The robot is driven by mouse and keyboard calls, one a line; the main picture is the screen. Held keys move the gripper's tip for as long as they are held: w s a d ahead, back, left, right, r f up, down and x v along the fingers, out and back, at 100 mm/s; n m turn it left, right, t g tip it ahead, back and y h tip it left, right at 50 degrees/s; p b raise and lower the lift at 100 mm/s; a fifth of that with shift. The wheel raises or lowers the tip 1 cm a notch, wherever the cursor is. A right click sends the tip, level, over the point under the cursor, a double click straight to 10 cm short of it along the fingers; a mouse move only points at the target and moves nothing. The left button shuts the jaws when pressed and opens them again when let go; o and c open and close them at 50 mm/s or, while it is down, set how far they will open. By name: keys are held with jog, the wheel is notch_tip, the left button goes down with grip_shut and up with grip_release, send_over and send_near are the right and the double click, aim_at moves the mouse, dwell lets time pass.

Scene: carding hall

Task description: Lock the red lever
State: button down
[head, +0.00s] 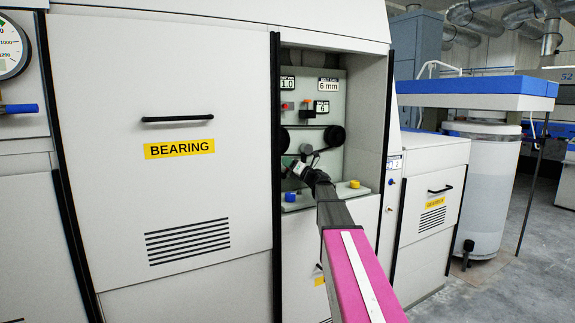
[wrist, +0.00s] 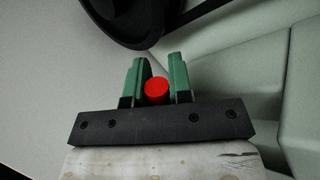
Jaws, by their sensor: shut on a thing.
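The red lever's round red end (wrist: 156,90) shows in the wrist view between the two green fingers of my gripper (wrist: 157,76). The fingers are closed on it from both sides. The rest of the lever is hidden in that view. In the head view my gripper (head: 298,168) reaches into the open recess of the machine, low on its left side, just below the left black pulley. My gripper and arm hide the lever there, so its angle cannot be told.
The recess's back panel (head: 358,100) carries two black pulleys (head: 335,135) joined by a belt. The recess has a right side wall (head: 370,120); the closed BEARING door (head: 160,210) is at left.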

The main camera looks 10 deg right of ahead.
jog(key=c, duration=1)
grip_release()
jog(key=shift+c, duration=0.2)
